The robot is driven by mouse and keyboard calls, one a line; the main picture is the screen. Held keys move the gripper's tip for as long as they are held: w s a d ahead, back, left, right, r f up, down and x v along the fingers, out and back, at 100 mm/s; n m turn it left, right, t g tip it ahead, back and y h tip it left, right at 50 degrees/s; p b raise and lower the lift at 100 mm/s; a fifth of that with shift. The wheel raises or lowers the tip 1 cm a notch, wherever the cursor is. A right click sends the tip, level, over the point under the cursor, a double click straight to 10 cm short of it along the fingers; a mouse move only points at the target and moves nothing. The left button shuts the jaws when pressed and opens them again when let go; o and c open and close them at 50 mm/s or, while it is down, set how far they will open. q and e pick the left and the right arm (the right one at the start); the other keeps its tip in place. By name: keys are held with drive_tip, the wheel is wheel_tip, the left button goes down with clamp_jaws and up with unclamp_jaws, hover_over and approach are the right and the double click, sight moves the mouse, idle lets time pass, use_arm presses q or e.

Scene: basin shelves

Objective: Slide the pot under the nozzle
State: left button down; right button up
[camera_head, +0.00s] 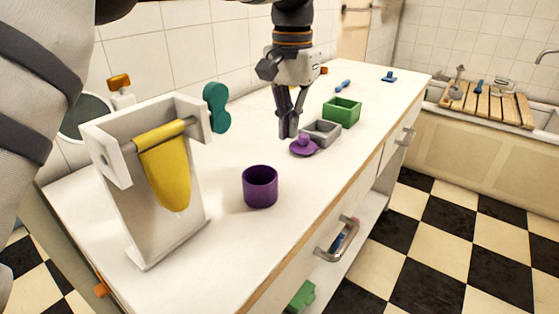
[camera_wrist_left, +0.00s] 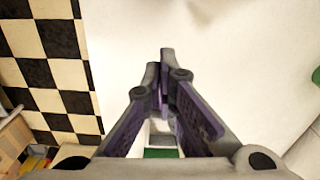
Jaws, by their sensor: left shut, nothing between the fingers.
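A purple pot (camera_head: 260,187) stands upright and without a lid on the white counter, to the right of the dispenser. The dispenser is a white stand (camera_head: 150,235) with a yellow nozzle (camera_head: 167,175) hanging in its frame and a teal knob (camera_head: 216,107) at its side. A purple lid (camera_head: 304,146) with a round knob lies apart from the pot, farther back. My left gripper (camera_head: 287,134) is shut and empty, pointing down just beside the lid. In the left wrist view, its fingers (camera_wrist_left: 163,80) meet with nothing seen between them. My right gripper is not seen.
A grey box (camera_head: 322,132) and a green box (camera_head: 342,112) stand behind the lid. Blue items lie farther back. The counter (camera_head: 225,250) is bare between pot and dispenser. A sink with a wooden rack (camera_head: 490,104) is at the far right.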

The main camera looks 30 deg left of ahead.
sight(289, 171)
use_arm(q)
wheel_tip(289, 171, down, 8)
drive_tip(key=s, duration=0.1)
drive_tip(key=s+p, duration=0.1)
drive_tip(key=s, duration=0.1)
drive_tip(key=shift+s+a+r+p, duration=0.2)
drive_tip(key=shift+s+r+p, duration=0.1)
drive_tip(key=shift+r, duration=0.1)
drive_tip(key=shift+s+f, duration=0.1)
drive_tip(key=shift+s, duration=0.05)
drive_tip(key=shift+f, duration=0.15)
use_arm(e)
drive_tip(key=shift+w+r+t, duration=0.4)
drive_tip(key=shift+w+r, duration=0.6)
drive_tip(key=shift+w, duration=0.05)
